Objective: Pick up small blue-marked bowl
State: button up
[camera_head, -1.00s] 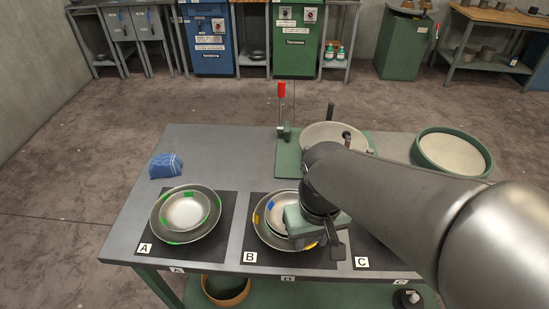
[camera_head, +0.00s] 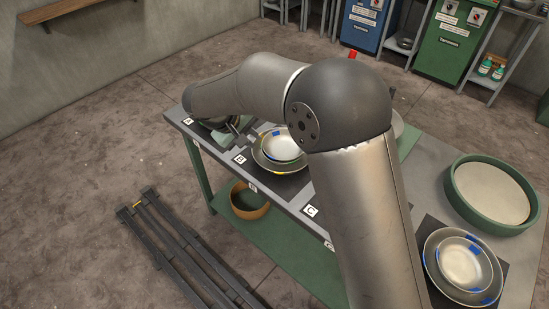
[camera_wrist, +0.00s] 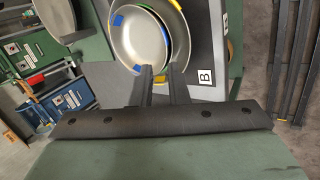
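A small bowl with blue marks (camera_head: 284,147) sits inside a larger bowl with yellow marks (camera_head: 262,163) on mat B. Another small bowl with blue marks (camera_head: 461,264) sits inside a larger blue-marked bowl (camera_head: 437,281) at the lower right. My gripper (camera_head: 243,142) is beside the B bowls, on their left, near mat A; my arm hides part of this area. In the wrist view my gripper (camera_wrist: 160,88) has its two fingers apart, near the rim of a bowl with blue marks (camera_wrist: 141,40). A yellow mark shows between the fingers. I see nothing held.
A green round tray (camera_head: 455,210) stands on the table at the right. Grey bowls on mat A are mostly hidden by my arm. An orange-brown bowl (camera_head: 250,209) is on the lower shelf (camera_head: 285,237). Dark rails (camera_head: 190,250) lie on the floor at lower left.

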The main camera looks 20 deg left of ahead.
jog(key=b+x, duration=0.1)
jog(key=x, duration=0.1)
jog(key=a+b+x, duration=0.1)
jog(key=x, duration=0.1)
jog(key=b+x, duration=0.1)
jog(key=x, duration=0.1)
jog(key=shift+a+f, duration=0.1)
jog(key=shift+f, duration=0.6)
jog(key=shift+w+d+f+b, duration=0.45)
jog(key=shift+f+b, duration=0.1)
jog(key=shift+b, duration=0.1)
jog(key=shift+b+x, duration=0.8)
jog(key=shift+b, duration=0.05)
jog(key=shift+a, duration=0.1)
grip_shut()
dwell(1.1)
jog(key=shift+r, duration=0.2)
dwell(0.6)
